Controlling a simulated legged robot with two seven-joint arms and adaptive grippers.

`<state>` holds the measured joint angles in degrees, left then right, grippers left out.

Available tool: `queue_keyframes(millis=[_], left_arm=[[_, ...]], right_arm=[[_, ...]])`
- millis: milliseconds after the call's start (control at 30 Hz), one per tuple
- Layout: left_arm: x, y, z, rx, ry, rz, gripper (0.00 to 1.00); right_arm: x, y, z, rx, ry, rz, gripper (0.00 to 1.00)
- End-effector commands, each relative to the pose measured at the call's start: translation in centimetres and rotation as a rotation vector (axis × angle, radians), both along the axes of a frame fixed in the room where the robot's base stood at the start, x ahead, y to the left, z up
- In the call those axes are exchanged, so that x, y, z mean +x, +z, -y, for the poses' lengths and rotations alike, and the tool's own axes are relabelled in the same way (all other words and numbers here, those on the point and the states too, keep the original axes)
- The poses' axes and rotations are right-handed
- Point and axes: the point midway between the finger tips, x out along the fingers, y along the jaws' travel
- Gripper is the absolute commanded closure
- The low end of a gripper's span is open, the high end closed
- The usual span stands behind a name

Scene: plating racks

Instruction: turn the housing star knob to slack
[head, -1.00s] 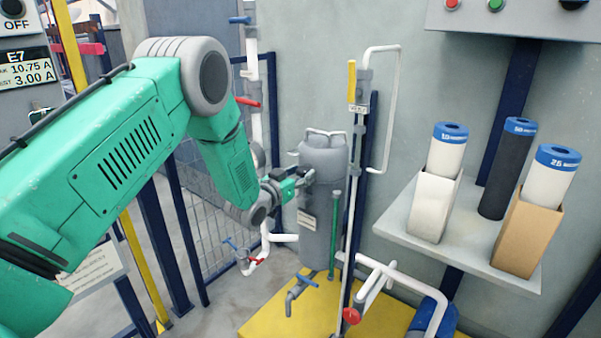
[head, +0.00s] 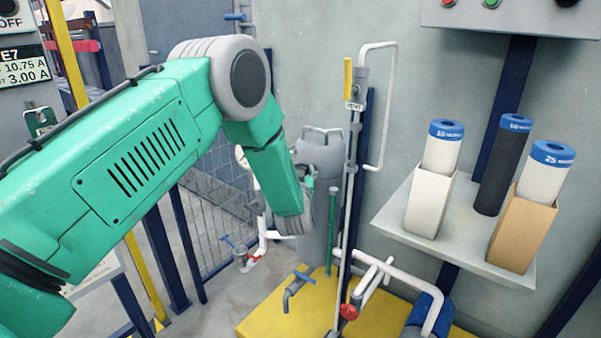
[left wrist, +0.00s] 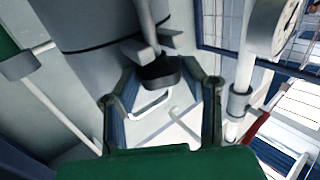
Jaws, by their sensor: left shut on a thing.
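The grey cylindrical housing (head: 320,160) stands on the yellow base behind my left arm. It also shows in the left wrist view (left wrist: 100,22). The dark star knob (left wrist: 160,72) sits beside a grey clamp on the housing and lies between the fingers of my left gripper (left wrist: 165,84). The gripper is shut on the knob. In the head view my forearm and wrist cover much of the housing's left side, and the knob cannot be made out there. My right gripper is not in view.
A vertical white pipe with a yellow handle (head: 348,78) stands just right of the housing. A shelf (head: 460,238) at right holds filter cartridges. Mesh fencing stands at left.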

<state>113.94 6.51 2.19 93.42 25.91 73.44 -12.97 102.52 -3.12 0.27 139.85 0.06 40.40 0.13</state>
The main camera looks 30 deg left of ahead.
Motion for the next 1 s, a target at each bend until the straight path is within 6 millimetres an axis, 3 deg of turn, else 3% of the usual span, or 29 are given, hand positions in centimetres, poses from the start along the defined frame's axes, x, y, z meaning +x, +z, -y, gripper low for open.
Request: queue_keyframes(millis=[333,367,400,433,767,1000], left_arm=[[0.3,0.7,-0.1,0.005,0.004,0.016,0.91],[0.3,0.7,-0.1,0.005,0.004,0.017,0.58],[0.3,0.7,-0.1,0.005,0.004,0.016,0.44],[0.2,0.7,-0.1,0.004,0.004,0.015,0.41],[0.0,0.2,0.1,0.002,0.002,0.006,0.41],[-3.1,0.2,1.9,0.002,0.000,0.005,0.41]], right_arm=[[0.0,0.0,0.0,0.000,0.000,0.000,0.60],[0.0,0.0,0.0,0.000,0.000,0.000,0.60],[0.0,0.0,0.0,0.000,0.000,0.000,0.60],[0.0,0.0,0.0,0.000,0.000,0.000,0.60],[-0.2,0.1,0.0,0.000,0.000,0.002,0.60],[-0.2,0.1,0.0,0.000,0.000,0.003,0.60]])
